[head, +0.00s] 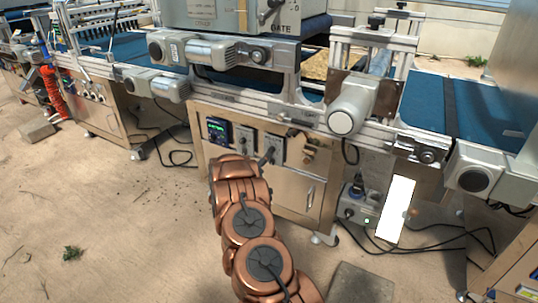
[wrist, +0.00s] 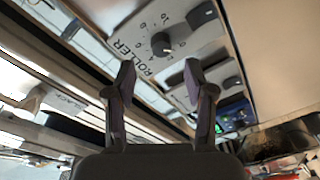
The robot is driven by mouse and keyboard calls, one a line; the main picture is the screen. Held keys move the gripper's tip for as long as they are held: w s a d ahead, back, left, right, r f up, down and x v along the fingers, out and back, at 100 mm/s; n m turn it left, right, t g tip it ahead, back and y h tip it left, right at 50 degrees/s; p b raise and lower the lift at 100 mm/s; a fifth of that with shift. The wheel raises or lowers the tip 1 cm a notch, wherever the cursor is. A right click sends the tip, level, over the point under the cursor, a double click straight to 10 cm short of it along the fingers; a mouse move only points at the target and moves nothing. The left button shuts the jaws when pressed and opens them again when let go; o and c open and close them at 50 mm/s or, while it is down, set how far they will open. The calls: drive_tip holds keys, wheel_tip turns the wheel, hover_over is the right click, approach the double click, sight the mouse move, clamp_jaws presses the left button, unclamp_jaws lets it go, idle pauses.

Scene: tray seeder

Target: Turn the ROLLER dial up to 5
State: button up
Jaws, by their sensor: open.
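The ROLLER dial (wrist: 162,43) is a round black knob on a light grey plate in the wrist view. The word ROLLER and a number scale are printed around it; the picture is rotated. A pale mark shows on the knob, but I cannot read its exact setting. My gripper (wrist: 160,75) is open and empty. Its two dark fingers point toward the plate, one to each side of the dial in the picture, with the knob beyond the tips and apart from them. In the head view, my arm partly covers the control panel (head: 245,137), and the dial cannot be made out.
In the head view, the motor (head: 349,112) and conveyor frame overhang the cabinet (head: 310,194). Cables lie on the floor to the right.

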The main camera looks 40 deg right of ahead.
sight(271, 150)
drive_tip(key=shift+b+x, duration=0.3)
drive_tip(key=shift+x, duration=2.55)
clamp_jaws()
